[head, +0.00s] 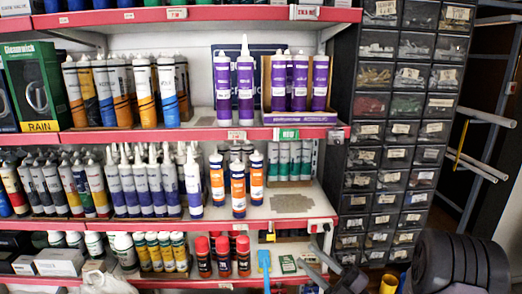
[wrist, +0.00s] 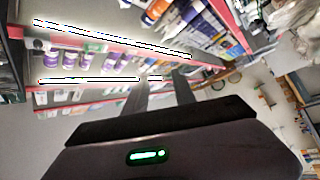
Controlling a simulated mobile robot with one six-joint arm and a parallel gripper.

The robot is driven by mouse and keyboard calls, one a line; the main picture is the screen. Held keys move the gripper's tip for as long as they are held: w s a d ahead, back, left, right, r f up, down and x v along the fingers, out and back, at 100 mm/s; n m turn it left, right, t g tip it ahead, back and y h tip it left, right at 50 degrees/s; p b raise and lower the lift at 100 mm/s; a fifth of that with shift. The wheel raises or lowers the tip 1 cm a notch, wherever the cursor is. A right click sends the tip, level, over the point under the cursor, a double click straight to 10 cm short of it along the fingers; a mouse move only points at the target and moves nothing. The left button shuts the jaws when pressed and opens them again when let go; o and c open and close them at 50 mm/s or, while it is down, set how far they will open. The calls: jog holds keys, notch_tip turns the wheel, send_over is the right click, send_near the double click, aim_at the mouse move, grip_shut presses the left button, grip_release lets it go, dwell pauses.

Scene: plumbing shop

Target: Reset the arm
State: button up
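My gripper (head: 306,253) shows at the lower right of the head view, in front of the lowest shelf. Its two grey fingers point up and to the left, with a gap between them. In the wrist view my gripper (wrist: 162,84) has its two fingers apart, and nothing shows between them. My dark arm fills the lower right corner of the head view. The task names no other object.
Red-edged shelves (head: 205,135) hold many tubes and bottles. A drawer cabinet (head: 395,130) stands to the right. White pipes (head: 484,160) stick out beyond it. A yellow object (head: 389,284) is beside my arm. The middle shelf has bare room (head: 290,208) at its right.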

jog(key=s+a+r+n+g+h+b, duration=0.1)
jog(key=s+a+n+g+b, duration=0.1)
jog(key=s+a+n+g, duration=0.65)
jog(key=s+a+r+n+g+h+b, duration=0.15)
jog(key=s+a+n+g, duration=0.4)
jog(key=s+n, duration=0.6)
jog(key=s+d+f+n+h+b, duration=0.3)
jog(key=s+f+n+h, duration=0.35)
jog(key=n, duration=0.85)
jog(key=s+d+n+t+h+b, duration=0.1)
jog(key=d+n+t+h+b, duration=0.1)
jog(key=d+n+t+h, duration=0.3)
jog(key=d+n+h, duration=0.1)
jog(key=d+n, duration=0.2)
jog(key=n, duration=0.3)
jog(key=shift+s, duration=0.15)
